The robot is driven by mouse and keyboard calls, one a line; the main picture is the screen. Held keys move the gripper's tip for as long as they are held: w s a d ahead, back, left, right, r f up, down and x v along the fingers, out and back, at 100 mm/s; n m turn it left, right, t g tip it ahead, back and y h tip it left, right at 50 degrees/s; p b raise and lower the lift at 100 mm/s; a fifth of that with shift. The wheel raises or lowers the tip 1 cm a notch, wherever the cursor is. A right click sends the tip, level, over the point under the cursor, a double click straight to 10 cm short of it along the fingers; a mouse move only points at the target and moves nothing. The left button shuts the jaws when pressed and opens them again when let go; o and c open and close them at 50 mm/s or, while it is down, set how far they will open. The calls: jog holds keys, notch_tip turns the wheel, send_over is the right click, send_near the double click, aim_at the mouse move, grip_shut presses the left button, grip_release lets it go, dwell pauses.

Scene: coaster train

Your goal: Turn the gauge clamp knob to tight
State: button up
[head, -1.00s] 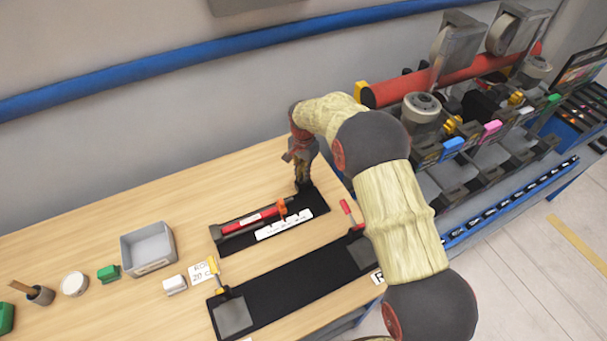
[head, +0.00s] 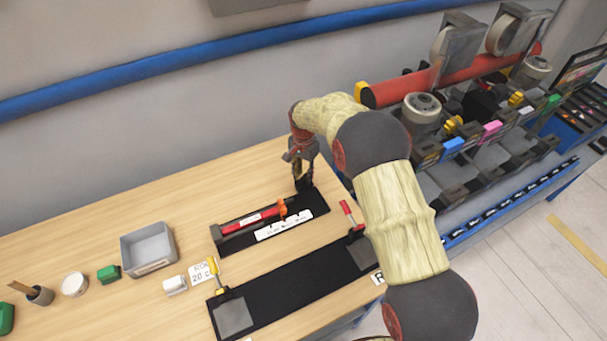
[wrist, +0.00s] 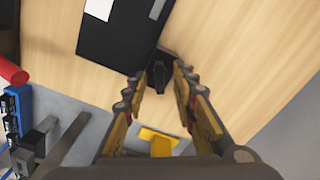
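A red bar gauge (head: 250,221) lies on a black mat (head: 318,201) near the back of the wooden bench. An orange piece (head: 283,209) sits at its right end, and a white scale strip (head: 285,225) lies in front of it. My gripper (head: 303,184) points down over the mat's far right end. In the wrist view my gripper (wrist: 160,85) has its two fingers apart, with a small black block (wrist: 160,72) showing between or beyond the tips. I cannot tell whether this block is the clamp knob or whether the fingers touch it.
A second black mat (head: 290,280) in front has a yellow-handled clamp (head: 215,270) and a red-handled clamp (head: 348,213). A grey bin (head: 150,250) and small items stand to the left. Machinery with a red roller (head: 400,90) is at right. The back wall is close.

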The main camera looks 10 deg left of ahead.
aim_at(304, 176)
notch_tip(304, 176, up, 12)
dwell(0.4)
jog(key=shift+f, duration=0.1)
dwell(0.4)
jog(key=s+d+f+n, duration=0.3)
jog(key=s+n, duration=0.1)
jog(key=s, duration=0.1)
jog(key=s+d+r+t+b, duration=0.2)
jog(key=s+d+r, duration=0.3)
jog(key=s+d, duration=0.4)
jog(key=s+d+r+t+b, duration=0.1)
jog(key=s+d+r+b, duration=0.2)
jog(key=s+d, duration=0.7)
jog(key=s+d+r+n+t+b, duration=0.1)
jog(key=s+d+r+t+b, duration=0.1)
jog(key=s+d+r, duration=0.6)
jog(key=shift+s+d+t+b, duration=0.35)
jog(key=shift+s+d, duration=0.6)
jog(key=shift+s, duration=1.15)
